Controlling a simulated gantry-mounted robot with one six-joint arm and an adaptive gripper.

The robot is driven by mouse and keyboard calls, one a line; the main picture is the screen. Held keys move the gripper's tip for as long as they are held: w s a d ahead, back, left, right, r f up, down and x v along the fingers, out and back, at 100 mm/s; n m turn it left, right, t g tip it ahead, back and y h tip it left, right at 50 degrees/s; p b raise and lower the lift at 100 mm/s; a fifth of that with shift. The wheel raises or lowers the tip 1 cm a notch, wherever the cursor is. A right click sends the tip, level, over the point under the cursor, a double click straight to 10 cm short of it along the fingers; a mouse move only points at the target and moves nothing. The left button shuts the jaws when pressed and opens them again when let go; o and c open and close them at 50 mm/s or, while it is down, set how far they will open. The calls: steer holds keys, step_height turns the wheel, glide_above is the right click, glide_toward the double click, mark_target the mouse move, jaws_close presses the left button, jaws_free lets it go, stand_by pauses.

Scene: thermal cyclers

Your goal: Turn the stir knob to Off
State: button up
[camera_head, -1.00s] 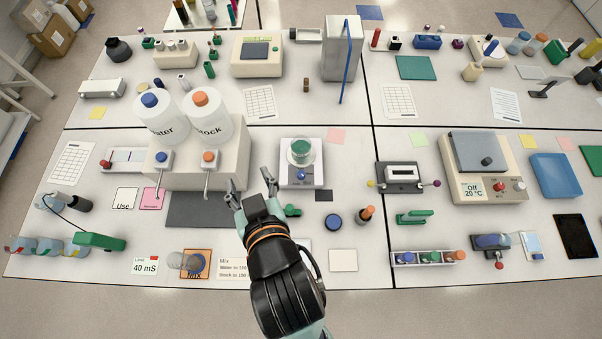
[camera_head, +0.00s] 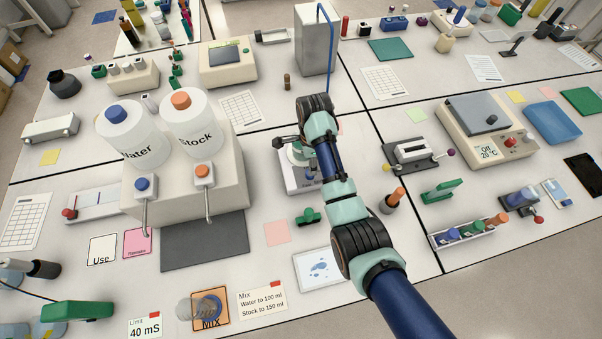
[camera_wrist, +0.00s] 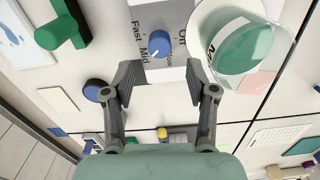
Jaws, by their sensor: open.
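The stirrer is a white unit whose grey front panel carries a blue stir knob (camera_wrist: 160,43), seen in the wrist view. Labels Fast, Mid, Slow and Off surround the knob. Its white pointer mark appears to face Mid. A beaker (camera_wrist: 240,45) of green liquid sits on the stirrer's round plate beside the panel. My gripper (camera_wrist: 159,78) is open and empty, its fingers spread wide with the knob between and beyond their tips, not touching it. In the head view my arm covers most of the stirrer (camera_head: 291,181) and hides the knob.
The large Water bottle (camera_head: 125,132) and Stock bottle (camera_head: 190,125) stand left.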

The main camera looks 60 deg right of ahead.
step_height(320, 180, down, 7)
steer(key=shift+a+r+b, duration=0.1)
steer(key=shift+b, duration=0.3)
jaws_close()
